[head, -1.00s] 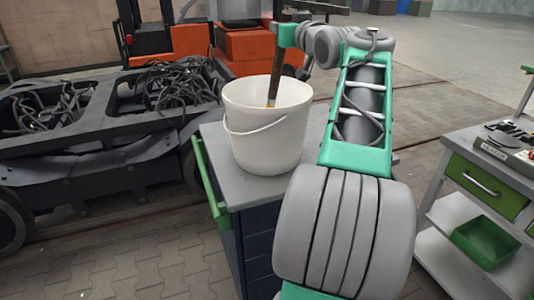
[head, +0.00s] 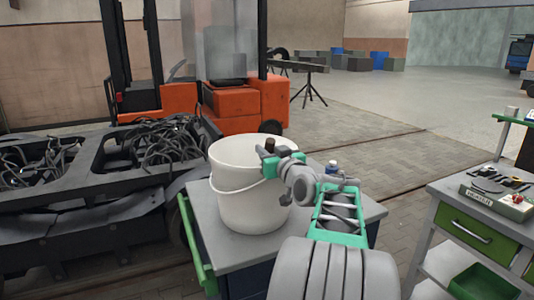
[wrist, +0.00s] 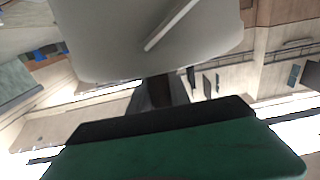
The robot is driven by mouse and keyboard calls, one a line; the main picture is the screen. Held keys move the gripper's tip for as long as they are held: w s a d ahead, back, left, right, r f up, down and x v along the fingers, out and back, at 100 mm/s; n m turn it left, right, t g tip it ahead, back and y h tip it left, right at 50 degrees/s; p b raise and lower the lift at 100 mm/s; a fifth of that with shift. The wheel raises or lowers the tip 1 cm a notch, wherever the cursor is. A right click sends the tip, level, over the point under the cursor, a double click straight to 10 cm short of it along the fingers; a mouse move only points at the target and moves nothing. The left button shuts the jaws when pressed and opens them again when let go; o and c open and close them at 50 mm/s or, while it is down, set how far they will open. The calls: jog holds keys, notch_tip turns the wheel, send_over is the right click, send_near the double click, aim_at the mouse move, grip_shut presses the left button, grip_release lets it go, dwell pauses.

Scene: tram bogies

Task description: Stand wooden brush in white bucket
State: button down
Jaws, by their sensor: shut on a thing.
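The white bucket (head: 238,205) stands upright on the grey-topped cabinet in the head view. It shows upside down at the top of the wrist view (wrist: 110,35). My gripper (head: 271,156) is at the bucket's right rim, shut on the brush's handle. A short dark top of the wooden brush (head: 270,146) shows above the jaws. In the wrist view its brown handle (wrist: 160,90) runs between the bucket's rim and my jaws. The brush's lower end is hidden by the bucket wall, so I cannot tell if it touches the bottom.
The cabinet top (head: 225,250) has some free room around the bucket. A small bottle (head: 332,168) stands behind my arm. A bogie frame with cables (head: 100,190) lies to the left. A green-drawer workbench (head: 470,225) stands at right. An orange forklift (head: 235,105) is behind.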

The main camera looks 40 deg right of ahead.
jog(key=c, duration=1.4)
grip_release()
jog(key=shift+f, duration=0.3)
jog(key=shift+o, duration=1)
jog(key=shift+r, duration=0.1)
jog(key=shift+p, duration=0.5)
jog(key=b+v, duration=0.2)
jog(key=v, duration=0.6)
jog(key=shift+d+b, duration=0.25)
jog(key=shift+b, duration=0.1)
